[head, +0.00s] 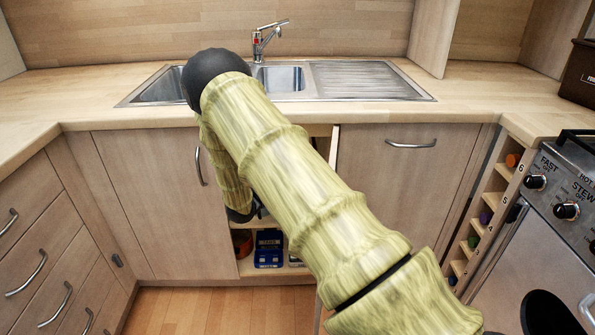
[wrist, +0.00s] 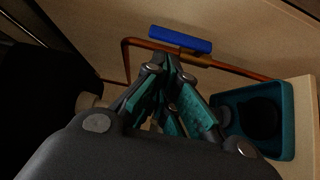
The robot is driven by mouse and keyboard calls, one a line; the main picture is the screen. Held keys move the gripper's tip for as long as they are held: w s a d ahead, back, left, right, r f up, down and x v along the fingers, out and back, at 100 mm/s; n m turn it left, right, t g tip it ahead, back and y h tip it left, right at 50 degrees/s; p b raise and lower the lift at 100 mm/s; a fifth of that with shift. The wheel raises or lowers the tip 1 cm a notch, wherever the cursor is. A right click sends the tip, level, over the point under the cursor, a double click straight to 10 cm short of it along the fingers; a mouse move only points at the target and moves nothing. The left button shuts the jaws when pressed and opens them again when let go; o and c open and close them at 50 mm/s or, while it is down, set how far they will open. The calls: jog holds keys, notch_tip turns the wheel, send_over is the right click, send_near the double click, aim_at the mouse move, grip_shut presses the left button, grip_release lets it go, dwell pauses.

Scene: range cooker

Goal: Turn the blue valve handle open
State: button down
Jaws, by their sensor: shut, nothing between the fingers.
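The blue valve handle (wrist: 180,39) shows in the wrist view as a flat bar lying along a copper pipe (wrist: 228,66). My gripper (wrist: 172,62) is shut and empty, its fingertips pointing at the pipe just below the handle in the picture. The tips look very near the handle, but I cannot tell whether they touch it. In the head view my arm hides the handle and the gripper, and its far end reaches down to the open cupboard under the sink.
A teal open box (wrist: 289,121) with a dark round thing sits right of my gripper. A blue item (head: 269,248) stands in the cupboard's lower part. Closed doors flank the opening, and the sink (head: 278,78) and worktop (head: 87,96) lie above.

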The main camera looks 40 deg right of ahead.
jog(key=s+a+f+n+t+y+p, duration=0.15)
jog(key=s+a+f+y, duration=0.35)
jog(key=s+a+f, duration=0.5)
jog(key=s+a+f+t+y+b, duration=0.1)
jog(key=s+a+f+t+y, duration=0.1)
jog(key=s+a+f+y, duration=0.75)
jog(key=s+a+f+m+g, duration=0.1)
jog(key=s+a+f+g, duration=0.1)
jog(key=s+a+f, duration=0.45)
jog(key=s+a+m+g+y, duration=0.15)
jog(key=s+a, duration=0.25)
jog(key=s, duration=0.6)
jog(key=s+a+m+g+y, duration=0.1)
jog(key=s+a+g+y, duration=0.15)
jog(key=s, duration=0.75)
notch_tip(320, 180, up, 19)
jog(key=p, duration=1.9)
jog(key=shift+w+a+h, duration=0.25)
jog(key=shift+a+h, duration=0.1)
jog(key=shift+h, duration=0.1)
jog(key=shift+w+a, duration=0.1)
